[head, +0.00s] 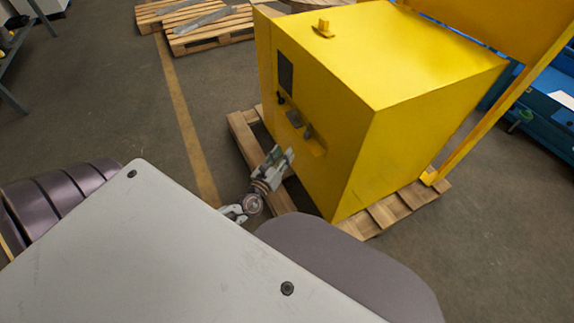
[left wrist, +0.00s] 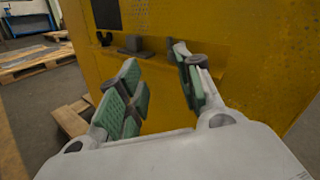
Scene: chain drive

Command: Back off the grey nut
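A large yellow housing (head: 340,130) stands ahead, and its front face also fills much of the left wrist view (left wrist: 235,50). On this face sit a small black knob (head: 280,98), a grey block (head: 294,118) and a small dark grey part (head: 308,132). The grey block also shows in the left wrist view (left wrist: 133,45). I cannot tell which of these, if any, is the grey nut. My left gripper (head: 281,154) is just in front of and below these parts. In the left wrist view its green-padded fingers (left wrist: 155,62) are apart, with nothing between them. My right gripper is out of view.
The housing rests on a wooden pallet (head: 240,128). A yellow frame post (head: 480,125) rises at its right, near blue equipment (head: 550,95). More pallets (head: 205,35) lie at the back left. The floor left of the housing is clear.

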